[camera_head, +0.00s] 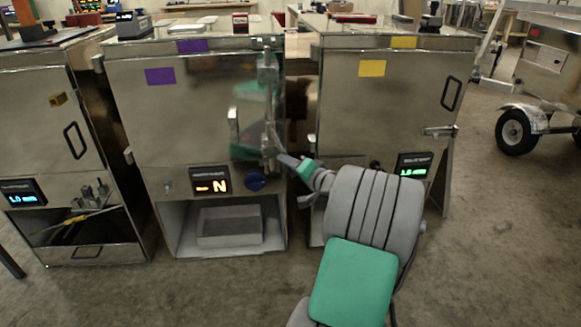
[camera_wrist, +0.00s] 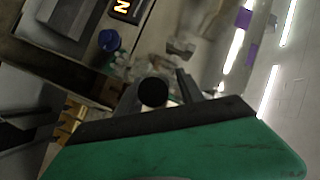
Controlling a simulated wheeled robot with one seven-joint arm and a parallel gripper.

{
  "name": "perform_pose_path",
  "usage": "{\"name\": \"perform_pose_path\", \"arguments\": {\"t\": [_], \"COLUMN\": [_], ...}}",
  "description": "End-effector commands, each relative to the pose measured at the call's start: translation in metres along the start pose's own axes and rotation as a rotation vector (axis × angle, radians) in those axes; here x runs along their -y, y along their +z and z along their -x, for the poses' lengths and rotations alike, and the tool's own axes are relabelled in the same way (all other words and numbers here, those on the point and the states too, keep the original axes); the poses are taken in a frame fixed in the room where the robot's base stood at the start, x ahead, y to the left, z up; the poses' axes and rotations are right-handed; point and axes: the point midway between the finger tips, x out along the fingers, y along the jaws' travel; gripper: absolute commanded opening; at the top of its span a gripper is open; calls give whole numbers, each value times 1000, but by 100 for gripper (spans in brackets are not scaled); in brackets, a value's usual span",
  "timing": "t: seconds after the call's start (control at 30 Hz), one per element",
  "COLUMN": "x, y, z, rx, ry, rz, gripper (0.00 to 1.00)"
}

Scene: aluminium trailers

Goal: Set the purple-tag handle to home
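The purple-tag cabinet is the middle steel one, with a purple tag (camera_head: 160,76) on its door and another on its top edge. My gripper (camera_head: 278,150) is at the lower part of this rod, coming from the right. In the wrist view, my gripper (camera_wrist: 160,92) has a dark round end between its fingers, and a silver metal piece (camera_wrist: 180,47) lies just beyond. Whether the fingers touch or hold anything is unclear.
A blue knob (camera_head: 255,181) and an orange display (camera_head: 211,182) sit below the door, above an open bay with a grey box (camera_head: 229,226). A yellow-tag cabinet (camera_head: 345,105) stands close on the right, another cabinet (camera_head: 30,100) on the left. The floor in front is clear.

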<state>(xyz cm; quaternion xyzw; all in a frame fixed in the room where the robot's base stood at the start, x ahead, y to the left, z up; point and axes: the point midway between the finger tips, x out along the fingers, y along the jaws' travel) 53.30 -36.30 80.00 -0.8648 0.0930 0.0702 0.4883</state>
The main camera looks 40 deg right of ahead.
Motion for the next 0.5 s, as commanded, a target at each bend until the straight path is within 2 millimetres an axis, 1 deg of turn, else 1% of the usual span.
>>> {"name": "perform_pose_path", "arguments": {"t": [0.03, 0.07, 0.5], "x": [0, 0, 0], "y": [0, 0, 0], "z": [0, 0, 0], "rx": [0, 0, 1], "ry": [0, 0, 0], "rz": [0, 0, 0], "gripper": [42, 39, 3]}}
